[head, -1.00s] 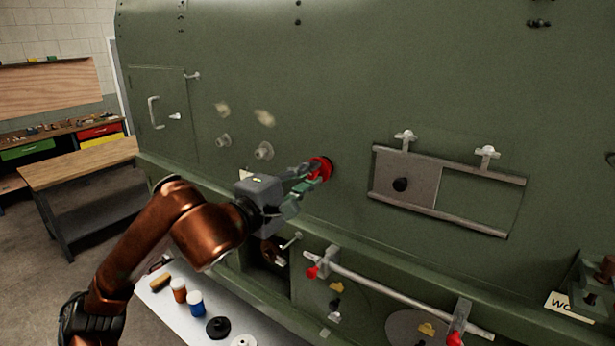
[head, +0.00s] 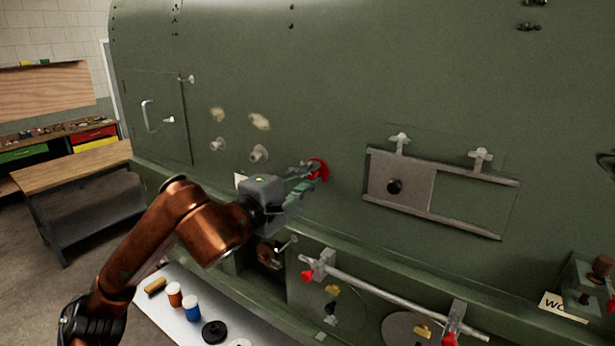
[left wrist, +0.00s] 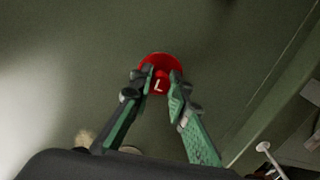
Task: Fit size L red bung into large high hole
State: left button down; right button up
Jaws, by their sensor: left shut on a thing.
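The red bung (head: 318,170) is at the green fuselage panel (head: 330,90), left of the framed sliding plate. The bung lies against or very close to the panel. The large high hole is not visible, so I cannot tell how deep the bung sits. My right gripper is not in view.
Two grey fittings (head: 258,154) stick out left of the bung. A framed sliding plate (head: 400,186) with a black knob is to the right. A rail (head: 385,297) with red-tipped clamps runs below. A white table (head: 175,318) holds jars and a black disc.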

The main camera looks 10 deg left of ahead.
pick_arm(q)
jog(key=shift+w, duration=0.15)
jog(key=c, duration=1.8)
grip_release()
jog(key=shift+o, duration=0.2)
jog(key=shift+s+a+b, duration=0.2)
jog(key=shift+s+b, duration=0.2)
jog(key=shift+s, duration=0.1)
jog(key=shift+b+v, duration=0.75)
jog(key=shift+v, duration=1.2)
jog(key=shift+d, duration=0.1)
